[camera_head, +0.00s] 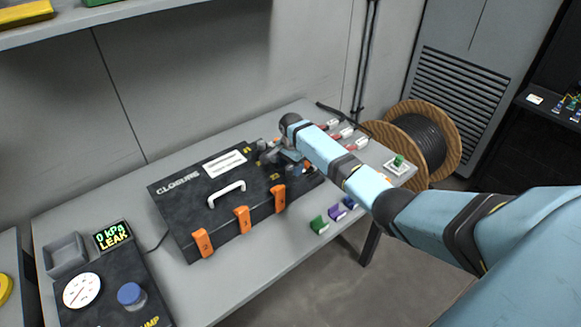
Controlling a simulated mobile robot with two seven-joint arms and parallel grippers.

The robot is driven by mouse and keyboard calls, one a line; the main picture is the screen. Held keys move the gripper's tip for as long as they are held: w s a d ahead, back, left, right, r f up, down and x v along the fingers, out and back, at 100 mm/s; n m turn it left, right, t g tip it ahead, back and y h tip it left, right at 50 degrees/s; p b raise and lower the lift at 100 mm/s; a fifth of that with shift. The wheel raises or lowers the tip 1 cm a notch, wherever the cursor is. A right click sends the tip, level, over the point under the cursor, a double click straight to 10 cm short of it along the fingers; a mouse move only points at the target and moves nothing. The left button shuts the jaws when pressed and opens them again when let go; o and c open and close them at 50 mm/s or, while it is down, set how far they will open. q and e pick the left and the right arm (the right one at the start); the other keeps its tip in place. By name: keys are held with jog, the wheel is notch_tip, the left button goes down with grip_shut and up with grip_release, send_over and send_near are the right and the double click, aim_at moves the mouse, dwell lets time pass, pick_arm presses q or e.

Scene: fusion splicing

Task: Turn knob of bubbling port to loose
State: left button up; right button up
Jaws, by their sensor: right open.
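The black closure box (188,200) lies on the grey table, with a white handle and orange latches along its front. My right arm reaches in from the right. My right gripper (272,157) is open at the closure's right end, over the small port fittings there. I cannot make out the bubbling port's knob, as the gripper and wrist cover most of that area. I cannot tell whether the fingers touch anything. My left gripper is not in view.
The pump unit (107,271) at the left front has a display (113,235) reading "0 kPa LEAK", a white gauge (82,290) and a blue knob (131,295). Green (319,224) and purple (336,213) clips lie at the front edge. A cable reel (445,120) stands behind right.

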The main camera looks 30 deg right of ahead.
jog(key=shift+f, duration=0.35)
jog(key=c, duration=0.9)
jog(key=shift+c, duration=0.2)
